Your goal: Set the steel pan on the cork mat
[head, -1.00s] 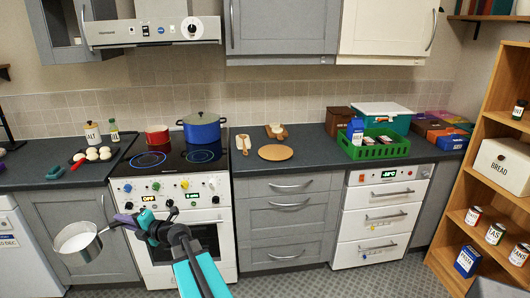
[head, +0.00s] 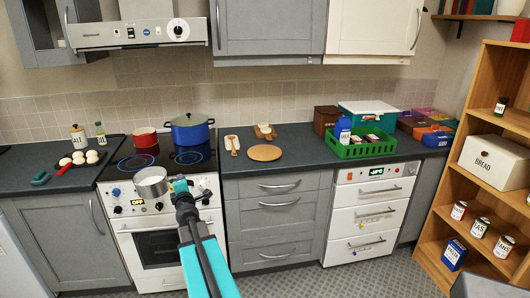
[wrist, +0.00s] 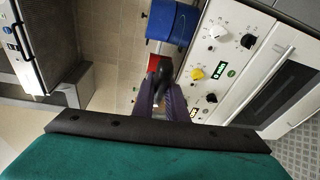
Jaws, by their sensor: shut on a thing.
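The steel pan (head: 152,184) is in the head view, held level in front of the stove's control panel. My gripper (head: 180,188) is to its right, shut on its handle. In the wrist view my purple fingers (wrist: 163,98) close around a dark handle (wrist: 161,70); the pan's bowl cannot be made out there. The cork mat (head: 265,153) is a round tan disc lying flat on the dark counter, right of the stove and well apart from the pan. Its top is bare.
A blue pot (head: 190,132) and a red pot (head: 145,142) stand on the black hob. A spoon rest (head: 232,144) and a small wooden item (head: 265,131) lie near the mat. A green crate (head: 365,147) stands further right. The counter in front of the mat is clear.

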